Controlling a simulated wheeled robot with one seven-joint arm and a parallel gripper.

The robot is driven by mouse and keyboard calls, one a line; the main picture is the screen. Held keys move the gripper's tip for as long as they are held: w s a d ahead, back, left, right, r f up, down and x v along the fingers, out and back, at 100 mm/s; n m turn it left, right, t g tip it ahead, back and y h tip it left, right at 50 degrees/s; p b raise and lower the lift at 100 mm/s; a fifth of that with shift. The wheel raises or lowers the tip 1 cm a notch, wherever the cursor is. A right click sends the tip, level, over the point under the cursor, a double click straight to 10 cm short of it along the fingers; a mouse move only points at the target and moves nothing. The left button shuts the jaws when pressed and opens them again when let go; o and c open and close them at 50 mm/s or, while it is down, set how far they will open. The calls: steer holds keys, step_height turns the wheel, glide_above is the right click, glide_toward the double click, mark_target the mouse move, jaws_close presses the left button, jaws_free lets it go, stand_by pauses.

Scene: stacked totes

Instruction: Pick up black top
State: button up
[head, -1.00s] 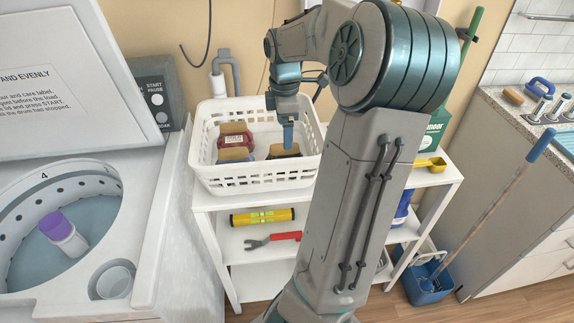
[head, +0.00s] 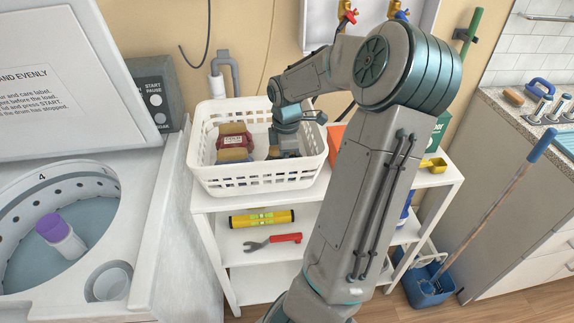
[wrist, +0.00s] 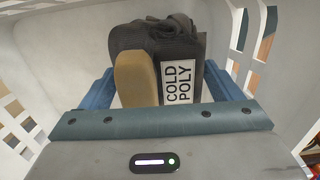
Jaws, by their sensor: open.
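The black top (wrist: 185,45) is a dark rolled or folded bundle inside the white basket, with a white label reading COLD POLY and a tan block-like piece (wrist: 135,78) on its near side. My gripper (wrist: 158,72) is open, with one blue finger on each side of the bundle in the wrist view. I cannot tell whether the fingers touch it. In the head view my gripper (head: 287,152) is down inside the basket and hides most of the black top.
The white basket (head: 262,180) has slotted walls close around my gripper. A red bundle (head: 234,135) and a blue one (head: 235,156) lie to the left inside it. The basket stands on a white shelf cart (head: 210,228). A washer with its lid open (head: 75,165) is left.

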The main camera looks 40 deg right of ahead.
steer(key=c, duration=0.8)
steer(key=shift+c, duration=0.2)
